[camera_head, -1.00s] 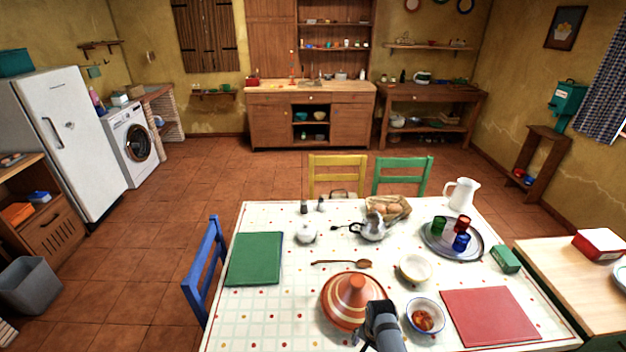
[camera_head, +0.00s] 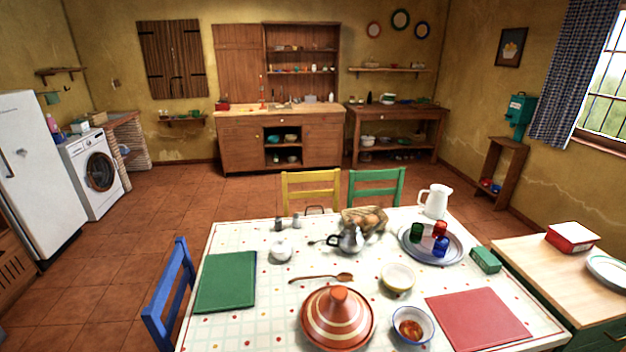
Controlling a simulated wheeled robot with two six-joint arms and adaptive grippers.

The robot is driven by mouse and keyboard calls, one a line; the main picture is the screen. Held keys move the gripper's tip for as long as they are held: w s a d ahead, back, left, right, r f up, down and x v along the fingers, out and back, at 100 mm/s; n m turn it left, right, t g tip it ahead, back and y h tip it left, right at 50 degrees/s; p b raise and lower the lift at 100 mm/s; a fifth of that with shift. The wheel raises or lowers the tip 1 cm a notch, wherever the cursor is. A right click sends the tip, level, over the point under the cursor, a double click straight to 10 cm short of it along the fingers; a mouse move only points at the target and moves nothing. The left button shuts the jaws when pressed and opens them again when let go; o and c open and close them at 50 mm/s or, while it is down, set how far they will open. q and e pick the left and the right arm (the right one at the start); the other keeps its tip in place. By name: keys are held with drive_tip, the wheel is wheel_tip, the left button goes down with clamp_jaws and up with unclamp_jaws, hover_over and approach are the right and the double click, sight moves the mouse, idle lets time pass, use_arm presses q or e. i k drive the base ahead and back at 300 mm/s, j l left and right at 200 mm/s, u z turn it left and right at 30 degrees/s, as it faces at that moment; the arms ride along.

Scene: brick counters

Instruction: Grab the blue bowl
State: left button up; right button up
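No bowl that is plainly blue all over stands out. A white bowl with a blue rim (camera_head: 428,318) stands at the near side of the dining table (camera_head: 240,318) with reddish-brown food in it. Far off, a small bluish-green bowl (camera_head: 290,137) sits on a shelf in the open middle of the wooden cabinet (camera_head: 237,142); its exact colour is hard to tell at this size. Neither of my grippers shows in this view.
The table bears a striped tagine (camera_head: 338,318), a pale yellow bowl (camera_head: 397,278), a round tray (camera_head: 455,255) with cups, and a white jug (camera_head: 434,201). Yellow (camera_head: 310,178) and green (camera_head: 376,175) chairs stand behind it. Open tiled floor (camera_head: 200,195) lies left.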

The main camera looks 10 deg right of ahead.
sight(412, 323)
drive_tip(key=z, duration=1.1)
